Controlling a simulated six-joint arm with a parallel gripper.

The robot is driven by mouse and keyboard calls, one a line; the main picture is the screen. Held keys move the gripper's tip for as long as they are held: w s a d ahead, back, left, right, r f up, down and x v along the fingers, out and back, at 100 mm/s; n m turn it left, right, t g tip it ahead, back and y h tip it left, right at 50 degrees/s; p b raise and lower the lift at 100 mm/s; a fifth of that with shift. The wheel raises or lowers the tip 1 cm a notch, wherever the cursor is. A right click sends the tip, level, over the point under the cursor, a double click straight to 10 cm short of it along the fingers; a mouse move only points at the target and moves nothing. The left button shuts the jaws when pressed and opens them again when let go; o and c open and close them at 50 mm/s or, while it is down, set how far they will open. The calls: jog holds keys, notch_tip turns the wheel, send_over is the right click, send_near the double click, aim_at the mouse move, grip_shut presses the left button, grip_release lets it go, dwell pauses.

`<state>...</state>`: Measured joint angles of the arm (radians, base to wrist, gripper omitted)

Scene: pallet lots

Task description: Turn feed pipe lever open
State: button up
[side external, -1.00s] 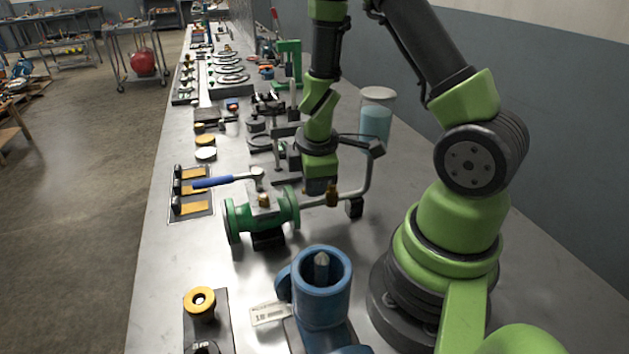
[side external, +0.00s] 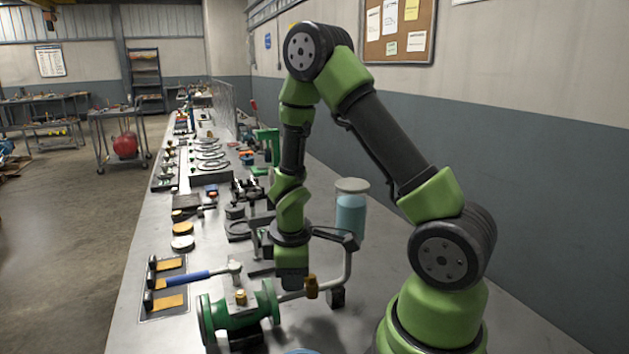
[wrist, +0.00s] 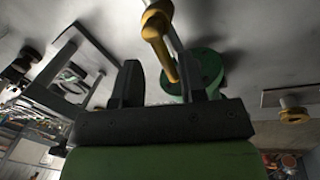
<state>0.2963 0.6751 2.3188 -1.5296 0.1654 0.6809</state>
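A grey feed pipe (side external: 345,262) with a brass fitting (side external: 311,287) runs into a green flanged valve (side external: 238,312) at the lower middle of the side view. My gripper (side external: 292,280) points down just left of the brass fitting, close to the pipe; contact cannot be told there. In the wrist view my gripper (wrist: 163,65) has its two dark fingers spread apart. A yellow lever-like piece (wrist: 158,38) reaches into the space between them, beside the green flange (wrist: 205,68). The fingers are not closed on it.
A blue-handled hammer (side external: 188,278) lies left of the pipe over a tray (side external: 150,313) with yellow pieces. A jar of blue liquid (side external: 351,212) stands behind the pipe. A green clamp-like tool (side external: 268,147) and several metal parts line the bench farther back.

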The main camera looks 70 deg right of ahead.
notch_tip(320, 180, up, 9)
jog(key=w+d+m+g, duration=0.1)
jog(key=d+m+g, duration=0.1)
jog(key=m, duration=0.9)
jog(key=s+a+r+n+t+y, duration=0.1)
jog(key=s+a+r+t+y, duration=0.3)
jog(key=s+a+r+t, duration=0.4)
jog(key=shift+s+a+r+n, duration=0.4)
jog(key=shift+s+a+r, duration=0.85)
jog(key=shift+a+r, duration=2)
